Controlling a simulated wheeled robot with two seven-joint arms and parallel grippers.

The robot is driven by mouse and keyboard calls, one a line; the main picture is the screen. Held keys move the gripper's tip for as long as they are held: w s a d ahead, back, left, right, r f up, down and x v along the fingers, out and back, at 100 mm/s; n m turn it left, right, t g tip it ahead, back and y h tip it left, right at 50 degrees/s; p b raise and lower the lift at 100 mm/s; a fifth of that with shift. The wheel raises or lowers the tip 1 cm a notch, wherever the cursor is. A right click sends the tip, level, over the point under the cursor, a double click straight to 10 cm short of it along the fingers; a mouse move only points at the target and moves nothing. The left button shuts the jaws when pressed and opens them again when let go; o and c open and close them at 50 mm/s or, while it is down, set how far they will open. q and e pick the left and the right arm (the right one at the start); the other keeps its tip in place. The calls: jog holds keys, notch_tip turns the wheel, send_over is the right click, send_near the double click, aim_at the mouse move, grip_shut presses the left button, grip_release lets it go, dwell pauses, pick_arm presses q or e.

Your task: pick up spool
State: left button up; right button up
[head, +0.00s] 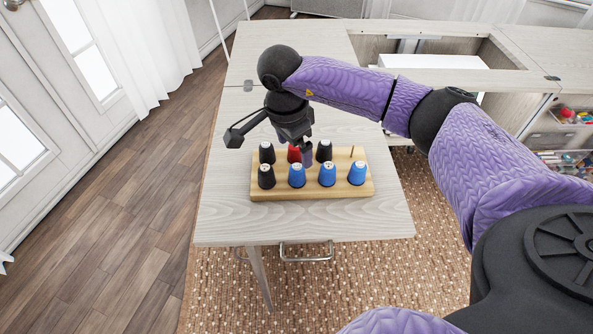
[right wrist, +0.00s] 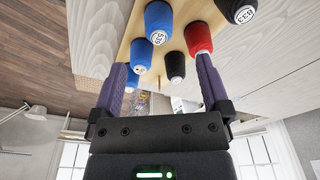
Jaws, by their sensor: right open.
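A wooden rack (head: 335,193) on the table holds several spools on pegs. Its back row has a black spool (head: 267,153), a partly hidden red spool (head: 293,154), another black spool (head: 324,151) and a bare peg (head: 352,152). Its front row has a black spool (head: 266,177) and blue spools (head: 327,174). My right gripper (head: 304,153) is open over the back row by the red spool. In the right wrist view, a black spool (right wrist: 175,66) and a blue spool (right wrist: 141,56) show between the fingers (right wrist: 162,78); a red spool (right wrist: 198,38) is near the right fingertip.
The pale table (head: 230,200) is clear around the rack. Behind it is a recessed opening with a white panel (head: 440,61). Shelves with coloured supplies (head: 570,115) stand at the right. My right arm crosses above the table.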

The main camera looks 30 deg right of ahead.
aim_at(296, 169)
jog(key=f+b, duration=0.1)
jog(key=f, duration=0.1)
jog(key=f+b, duration=0.1)
jog(key=f, duration=0.2)
jog(key=f+b, duration=0.1)
jog(key=f, duration=0.2)
jog(key=shift+s+d+f, duration=0.1)
jog(key=shift+d+f, duration=0.05)
jog(key=shift+d, duration=0.15)
pick_arm(q)
jog(key=f, duration=0.2)
jog(key=s+a+f, duration=0.1)
jog(key=shift+s+g, duration=0.1)
jog(key=shift+g, duration=0.2)
pick_arm(e)
jog(key=shift+c, duration=0.6)
jog(key=c, duration=0.5)
grip_shut()
pick_arm(q)
jog(key=shift+d, duration=0.4)
